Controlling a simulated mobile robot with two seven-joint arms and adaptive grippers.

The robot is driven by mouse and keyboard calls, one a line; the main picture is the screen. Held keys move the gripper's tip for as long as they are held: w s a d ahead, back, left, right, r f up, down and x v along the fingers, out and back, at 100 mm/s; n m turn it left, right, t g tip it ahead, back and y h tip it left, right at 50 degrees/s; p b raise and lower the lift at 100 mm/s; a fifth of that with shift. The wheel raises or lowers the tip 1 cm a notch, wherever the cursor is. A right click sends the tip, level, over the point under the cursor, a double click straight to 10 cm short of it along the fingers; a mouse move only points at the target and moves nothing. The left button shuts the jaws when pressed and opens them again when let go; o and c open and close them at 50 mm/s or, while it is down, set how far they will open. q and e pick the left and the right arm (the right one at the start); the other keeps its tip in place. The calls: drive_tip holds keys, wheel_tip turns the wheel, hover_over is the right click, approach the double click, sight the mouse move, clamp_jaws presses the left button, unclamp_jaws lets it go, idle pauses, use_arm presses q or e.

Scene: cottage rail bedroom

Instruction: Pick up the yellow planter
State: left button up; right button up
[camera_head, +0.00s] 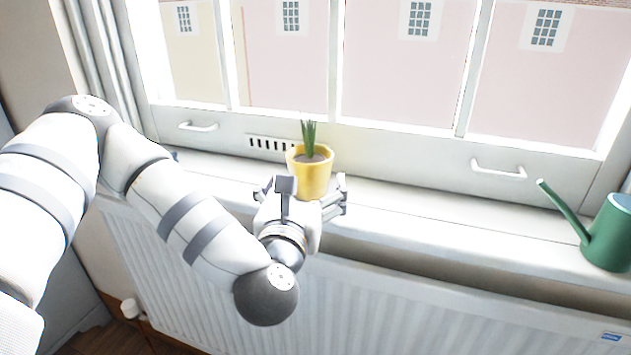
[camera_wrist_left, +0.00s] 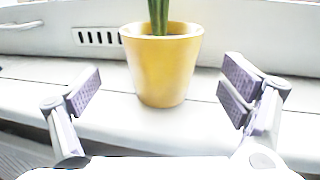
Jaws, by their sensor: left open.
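The yellow planter (camera_head: 314,180) stands upright on the white windowsill, with soil and a green plant (camera_head: 309,138) in it. My left gripper (camera_head: 310,190) is open at the front of the planter; its body hides the planter's lower left part in the head view. In the left wrist view the planter (camera_wrist_left: 163,72) is upright, centred between the spread fingers of my left gripper (camera_wrist_left: 162,95). Clear gaps show on both sides, and it appears a little beyond the fingertips. My right gripper is not in view.
A green watering can (camera_head: 608,235) stands at the right of the windowsill (camera_head: 430,213). The window frame with its handles (camera_head: 498,169) rises behind the planter. A white radiator (camera_head: 400,305) is below the sill. The sill between planter and can is clear.

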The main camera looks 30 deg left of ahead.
sight(306, 182)
use_arm(q)
drive_tip(key=b+x, duration=0.1)
drive_tip(key=x, duration=0.3)
drive_tip(key=shift+w+f, duration=0.15)
drive_tip(key=shift+w, duration=0.2)
drive_tip(key=shift+w+a, duration=0.2)
drive_tip(key=shift+w, duration=0.2)
drive_tip(key=c, duration=1.4)
drive_tip(key=shift+o, duration=0.2)
